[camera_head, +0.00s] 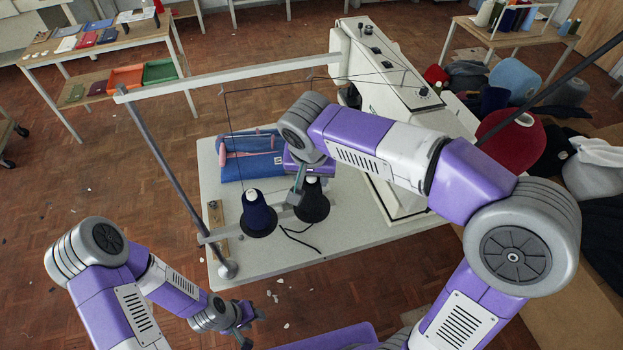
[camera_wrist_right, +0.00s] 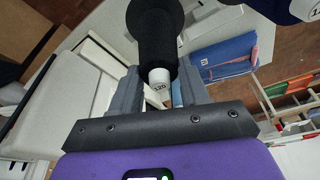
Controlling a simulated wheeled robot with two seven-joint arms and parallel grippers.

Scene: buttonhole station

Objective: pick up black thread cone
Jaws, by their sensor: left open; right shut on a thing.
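The black thread cone (camera_head: 313,206) stands at the front of the sewing table, on the right of a navy thread cone (camera_head: 257,216). In the right wrist view the black cone (camera_wrist_right: 155,38) has a white tip marked 120, which sits between the fingers. My right gripper (camera_head: 299,188) is shut on the black cone near its top. The arm partly hides the grip in the head view. My left gripper (camera_head: 245,328) is open and empty, low in front of the table, away from both cones.
A thread stand with a pole (camera_head: 165,165) and crossbar spans above the cones. Folded blue fabric (camera_head: 250,158) lies behind them. The sewing machine (camera_head: 385,75) is at the back right. The table front (camera_head: 290,258) is clear apart from a loose black thread.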

